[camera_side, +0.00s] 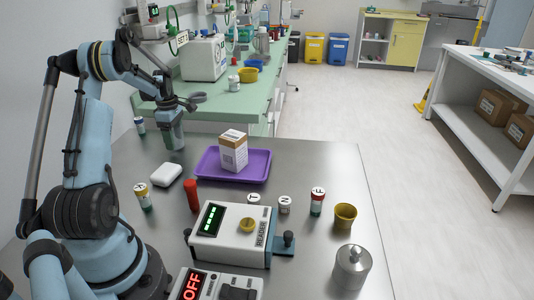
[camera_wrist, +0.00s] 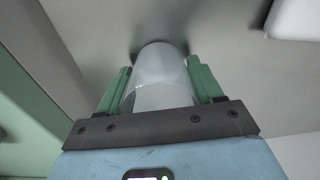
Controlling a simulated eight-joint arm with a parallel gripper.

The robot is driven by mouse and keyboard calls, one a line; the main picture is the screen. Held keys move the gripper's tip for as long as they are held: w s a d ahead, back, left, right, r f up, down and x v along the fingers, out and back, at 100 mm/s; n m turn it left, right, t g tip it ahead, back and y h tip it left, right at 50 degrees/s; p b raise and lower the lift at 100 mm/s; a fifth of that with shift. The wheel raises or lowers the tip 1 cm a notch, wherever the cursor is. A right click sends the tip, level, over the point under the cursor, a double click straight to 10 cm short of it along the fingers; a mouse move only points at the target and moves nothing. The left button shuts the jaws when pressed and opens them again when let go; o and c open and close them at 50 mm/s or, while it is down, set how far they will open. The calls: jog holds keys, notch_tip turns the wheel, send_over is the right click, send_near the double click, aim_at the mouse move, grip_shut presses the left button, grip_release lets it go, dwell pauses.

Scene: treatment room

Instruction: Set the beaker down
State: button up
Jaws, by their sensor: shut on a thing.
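The beaker (camera_wrist: 160,72) is a clear, greyish cylinder between the two green fingers of my gripper (camera_wrist: 158,80) in the wrist view. My gripper (camera_side: 171,117) is shut on it. In the side view the beaker (camera_side: 175,138) hangs upright below my gripper, at the back left of the grey metal table (camera_side: 318,165). Its lower end is at or just above the tabletop; I cannot tell whether it touches. Part of the beaker is hidden by the fingers and the gripper body.
A purple tray (camera_side: 205,166) with a carton (camera_side: 233,152) stands to the right. A small vial (camera_side: 140,126) stands at the left. The reader (camera_side: 229,243) is in front.

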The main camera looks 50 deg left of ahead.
jog(key=shift+f, duration=0.35)
jog(key=o, duration=1.1)
jog(key=shift+o, duration=0.2)
jog(key=shift+r, duration=0.1)
notch_tip(320, 180, up, 12)
jog(key=w+d+r+m+t+y, duration=0.1)
jog(key=w+d+r+m, duration=0.15)
jog(key=d, duration=0.25)
jog(key=w+d+r+m, duration=0.1)
jog(key=w+d+m, duration=0.2)
jog(key=d, duration=0.2)
jog(key=w+d+r+m+t, duration=0.2)
jog(key=d+m, duration=0.5)
jog(key=d, duration=0.5)
jog(key=s+d+f+m+t, duration=0.2)
jog(key=s+d+m, duration=0.1)
jog(key=d+m, duration=0.4)
jog(key=s+d+f+m+t+h, duration=0.1)
jog(key=s+d+f+m+t, duration=0.1)
jog(key=d+m, duration=0.5)
jog(key=s+d, duration=0.1)
jog(key=d, duration=0.5)
jog(key=shift+f, duration=0.2)
